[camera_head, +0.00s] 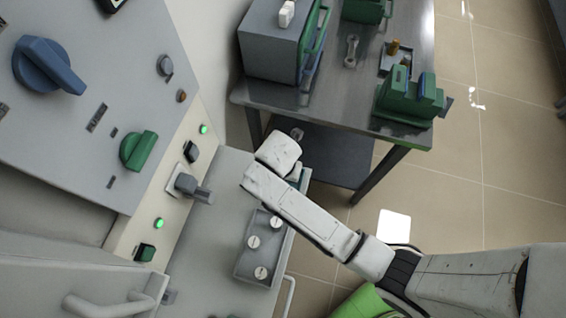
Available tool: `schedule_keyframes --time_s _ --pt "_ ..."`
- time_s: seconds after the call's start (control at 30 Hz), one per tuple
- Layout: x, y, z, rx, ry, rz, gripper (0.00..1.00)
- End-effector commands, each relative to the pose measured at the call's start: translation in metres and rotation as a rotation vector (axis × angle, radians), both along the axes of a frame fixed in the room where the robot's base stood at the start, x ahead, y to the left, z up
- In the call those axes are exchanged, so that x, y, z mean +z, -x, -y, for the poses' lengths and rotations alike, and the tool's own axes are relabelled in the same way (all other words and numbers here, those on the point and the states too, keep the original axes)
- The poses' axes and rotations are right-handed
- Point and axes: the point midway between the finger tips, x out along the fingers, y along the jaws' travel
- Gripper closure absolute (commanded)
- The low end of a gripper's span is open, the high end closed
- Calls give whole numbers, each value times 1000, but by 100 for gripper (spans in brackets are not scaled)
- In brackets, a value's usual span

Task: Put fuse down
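A grey tray-like block (244,264) sits on the grey ledge below the control panel. It holds three round white-topped pieces, which look like fuses: an upper one (276,222), a middle one (253,242) and a lower one (260,272). My white arm reaches in from the lower right and its wrist is above the ledge, just up from this block. My gripper's fingers are hidden behind the wrist, so I cannot tell whether they are open or hold a fuse. A small teal piece shows partly beside the wrist; I cannot tell what it is.
The control panel (78,130) has a blue knob (46,66), a green knob (138,150) and a protruding grey handle (193,188). Tiled floor is clear at right.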

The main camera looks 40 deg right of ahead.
Motion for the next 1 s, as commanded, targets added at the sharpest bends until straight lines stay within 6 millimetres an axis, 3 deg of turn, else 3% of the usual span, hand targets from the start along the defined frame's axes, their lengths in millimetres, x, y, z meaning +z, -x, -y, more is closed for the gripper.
schedule_keyframes --time_s 0.37,0.4,0.63,1.0 --pt "-4 0 0 -1 0 0 96" --pt "-4 0 0 -1 0 0 61" --pt "-4 0 0 -1 0 0 39" --pt "6 0 -1 -1 -1 3 39"
